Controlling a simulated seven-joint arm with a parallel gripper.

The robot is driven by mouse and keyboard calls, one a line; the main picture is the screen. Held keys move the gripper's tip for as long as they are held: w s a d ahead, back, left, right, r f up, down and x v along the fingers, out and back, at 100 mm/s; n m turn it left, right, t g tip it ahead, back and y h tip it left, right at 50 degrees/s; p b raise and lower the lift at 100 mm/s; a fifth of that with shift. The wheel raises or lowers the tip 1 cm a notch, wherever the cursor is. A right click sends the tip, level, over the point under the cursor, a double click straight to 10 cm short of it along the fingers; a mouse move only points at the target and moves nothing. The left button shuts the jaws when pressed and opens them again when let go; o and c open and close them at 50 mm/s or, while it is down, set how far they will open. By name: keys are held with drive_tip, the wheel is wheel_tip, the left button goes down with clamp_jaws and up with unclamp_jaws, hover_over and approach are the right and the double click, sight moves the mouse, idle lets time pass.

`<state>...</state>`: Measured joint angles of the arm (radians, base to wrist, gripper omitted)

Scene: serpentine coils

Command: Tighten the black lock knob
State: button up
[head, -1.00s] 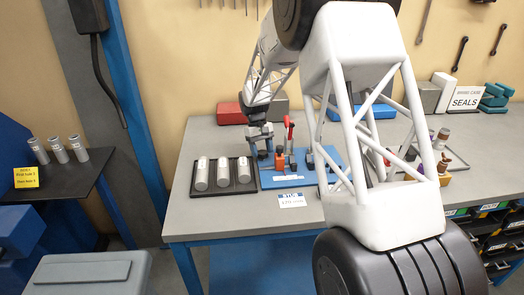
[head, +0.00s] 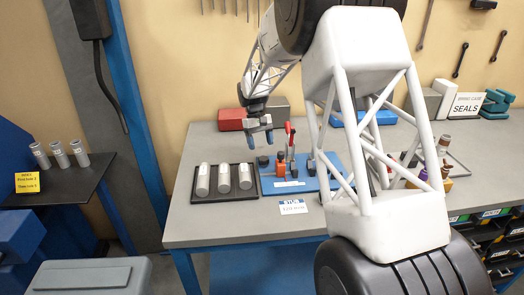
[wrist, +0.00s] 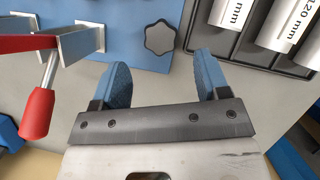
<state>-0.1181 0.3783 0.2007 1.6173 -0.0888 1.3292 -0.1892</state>
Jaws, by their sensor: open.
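The black lock knob (wrist: 160,37), dark and star-shaped, sits near the edge of the blue fixture plate (wrist: 135,55) in the wrist view. In the head view the knob (head: 263,161) is at the left end of the plate (head: 310,170), beside the tray. My gripper (head: 260,138) is above the knob, with its blue fingers apart and nothing between them. In the wrist view the gripper (wrist: 161,70) is open, with the knob beyond the gap between the fingertips. The fingers do not touch it.
A red-handled clamp (wrist: 37,112) stands on the plate close to one finger. Orange pieces (head: 281,163) stand near the knob. A black tray (head: 212,197) with silver cylinders lies beside the plate. A red box (head: 232,119) is behind.

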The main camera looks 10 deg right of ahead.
drive_tip(key=shift+v, duration=1.15)
drive_tip(key=s+d+r+m+t, duration=0.1)
drive_tip(key=s+d+r, duration=0.1)
drive_tip(key=s+r, duration=0.5)
drive_tip(key=s+d+r+t+y, duration=0.1)
drive_tip(key=s+d+r, duration=0.15)
drive_tip(key=s, duration=0.75)
drive_tip(key=s+d+r+m+t, duration=0.1)
drive_tip(key=s+d+r, duration=0.1)
drive_tip(key=s+r, duration=0.5)
drive_tip(key=s+d+f+m+t, duration=0.1)
drive_tip(key=s+f+t, duration=0.1)
drive_tip(key=s, duration=1.2)
drive_tip(key=s+d+f+m+t, duration=0.1)
drive_tip(key=s+f, duration=0.2)
drive_tip(key=s, duration=1.1)
drive_tip(key=shift+s+d+t, duration=0.15)
drive_tip(key=shift+s+t, duration=0.25)
